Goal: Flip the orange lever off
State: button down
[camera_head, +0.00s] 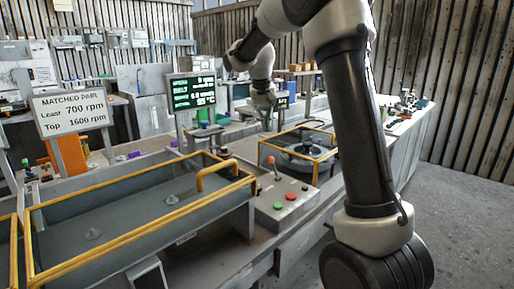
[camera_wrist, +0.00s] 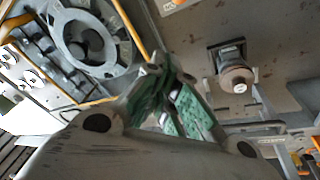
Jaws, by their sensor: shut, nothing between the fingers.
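The orange lever (camera_head: 272,163) stands on a grey control box at the centre of the head view, its orange knob up and its stem tilted a little to the left. My gripper (camera_head: 268,122) is behind and above the lever in the head view, apart from it. In the wrist view my gripper (camera_wrist: 166,84) shows green finger pads, with the fingers shut and empty. I cannot make out the lever for certain in the wrist view.
The control box also bears a red button (camera_head: 291,197) and a green button (camera_head: 278,206). A yellow-railed tray (camera_head: 120,215) lies left of it. A round fan housing (camera_wrist: 92,42) is near my gripper. A display (camera_head: 193,92) and a sign (camera_head: 72,108) stand behind.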

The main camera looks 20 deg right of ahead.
aim_at(274, 168)
jog(key=shift+s+f+m, duration=0.15)
jog(key=shift+s+m, duration=0.1)
jog(key=shift+m, duration=0.05)
jog(key=x, duration=1)
jog(key=shift+s, duration=0.15)
jog(key=s, duration=0.1)
jog(key=s+a, duration=0.1)
jog(key=s, duration=0.1)
jog(key=shift+s+a+r, duration=0.25)
jog(key=shift+s, duration=0.05)
